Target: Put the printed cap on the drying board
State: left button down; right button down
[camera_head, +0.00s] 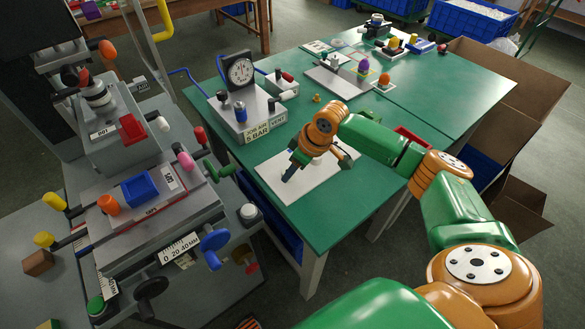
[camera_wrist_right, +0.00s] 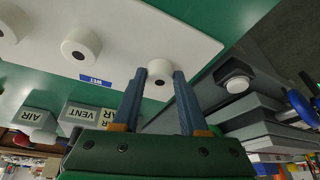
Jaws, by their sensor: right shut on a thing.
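My right gripper (camera_head: 289,172) is over the white drying board (camera_head: 310,190) on the green table, fingers pointing down. In the right wrist view the gripper (camera_wrist_right: 159,74) is shut on a white cap (camera_wrist_right: 160,69) with a dark printed dot, held between the fingertips. The cap shows against the edge of the drying board (camera_wrist_right: 150,30), near a blue WET label (camera_wrist_right: 96,78). I cannot tell whether it touches the board. Another white cap with a dark dot (camera_wrist_right: 81,46) sits on the board, and one more (camera_wrist_right: 8,25) is at the left edge. My left gripper is not in view.
The grey pad printer (camera_head: 150,200) with coloured knobs stands left of the table. An air regulator with a gauge (camera_head: 240,75) stands behind the board. The green table (camera_head: 350,205) is clear in front of the board. Cardboard boxes (camera_head: 505,100) stand to the right.

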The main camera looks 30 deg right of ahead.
jog(key=shift+c, duration=2.2)
grip_release()
jog(key=shift+f, duration=0.15)
jog(key=p+v, duration=0.1)
jog(key=v, duration=1.1)
jog(key=shift+r, duration=0.2)
